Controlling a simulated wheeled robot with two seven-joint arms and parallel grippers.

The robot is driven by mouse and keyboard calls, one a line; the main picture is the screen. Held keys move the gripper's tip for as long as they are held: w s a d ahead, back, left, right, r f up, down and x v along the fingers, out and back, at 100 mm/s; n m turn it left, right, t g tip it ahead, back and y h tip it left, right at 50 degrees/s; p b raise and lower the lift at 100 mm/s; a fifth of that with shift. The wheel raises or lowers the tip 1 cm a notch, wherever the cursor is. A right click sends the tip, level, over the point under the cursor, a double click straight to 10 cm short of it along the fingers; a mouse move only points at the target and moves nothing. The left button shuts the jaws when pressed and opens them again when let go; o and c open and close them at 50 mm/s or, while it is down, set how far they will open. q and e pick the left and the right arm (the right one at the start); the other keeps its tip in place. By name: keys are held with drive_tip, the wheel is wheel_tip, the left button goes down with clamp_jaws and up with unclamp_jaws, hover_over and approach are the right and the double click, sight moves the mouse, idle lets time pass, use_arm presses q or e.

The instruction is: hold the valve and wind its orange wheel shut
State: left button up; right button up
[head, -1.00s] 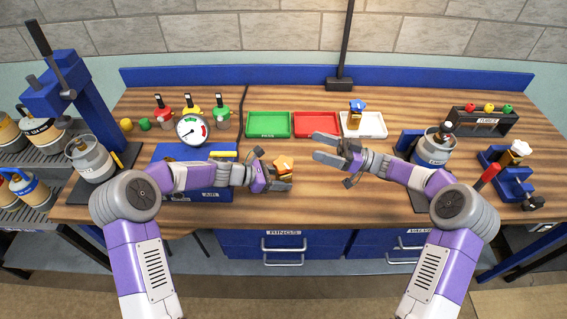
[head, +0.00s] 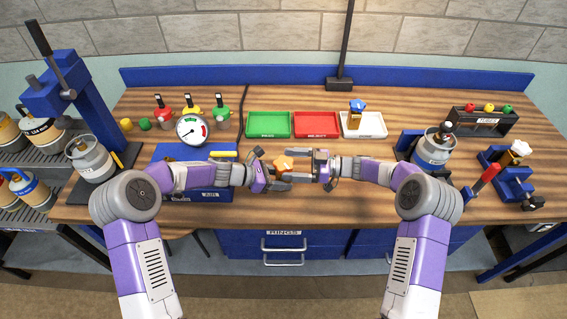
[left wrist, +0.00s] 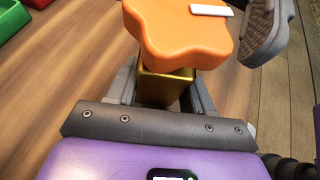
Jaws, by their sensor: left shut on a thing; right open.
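The valve has an orange lobed wheel (head: 284,163) with a white mark on top, above a brass body (left wrist: 165,86). My left gripper (head: 284,179) is shut on the brass body and holds the valve over the front middle of the bench. The orange wheel (left wrist: 180,28) sits above the jaws in the left wrist view. My right gripper (head: 305,168) is open, just right of the wheel, its jaws pointing left toward it. One grey finger of it shows at the wheel's right edge in the left wrist view (left wrist: 268,28). I cannot tell whether it touches the wheel.
Green (head: 269,124), red (head: 317,125) and white (head: 376,126) trays stand behind the grippers. A blue-topped valve (head: 357,112) stands in the white tray. A gauge (head: 192,130) is at left, a gas cylinder (head: 433,150) at right. Bench between trays and grippers is clear.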

drive_tip(key=shift+w+a, duration=0.1)
drive_tip(key=shift+a, duration=1.35)
drive_tip(key=shift+c, duration=0.3)
use_arm(q)
drive_tip(key=shift+r, duration=0.1)
use_arm(e)
drive_tip(key=c, duration=0.9)
drive_tip(key=shift+m+t+h, duration=0.5)
drive_tip(key=shift+m+t, duration=1.1)
drive_tip(key=shift+t, duration=0.9)
drive_tip(key=o, duration=1)
drive_tip(key=shift+c, duration=0.2)
